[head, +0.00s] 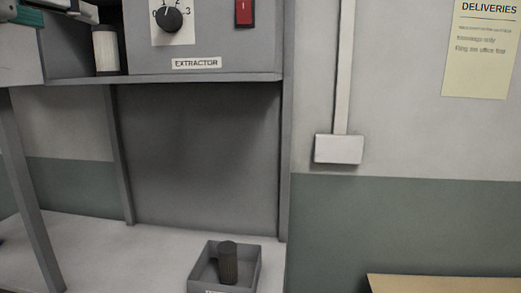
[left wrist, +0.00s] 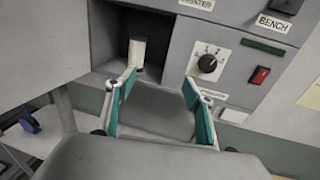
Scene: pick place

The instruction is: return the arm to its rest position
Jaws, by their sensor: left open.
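My left gripper (head: 30,14) shows only in part at the top left corner of the head view, near the front of the cabinet. In the left wrist view its two teal-padded fingers (left wrist: 160,77) are spread apart with nothing between them. Beyond them is an open recess in the cabinet, where a pale cylinder (left wrist: 137,53) stands. It also shows as a white cylinder with dark ends (head: 106,50) in the head view. My right gripper is in neither view.
The extractor panel (head: 228,45) has a black knob (head: 172,19) and a red switch (head: 243,12). Below, a grey tray (head: 251,272) holding a dark cylinder (head: 228,264) sits on the bench (head: 130,262). A wooden surface (head: 440,284) is at lower right.

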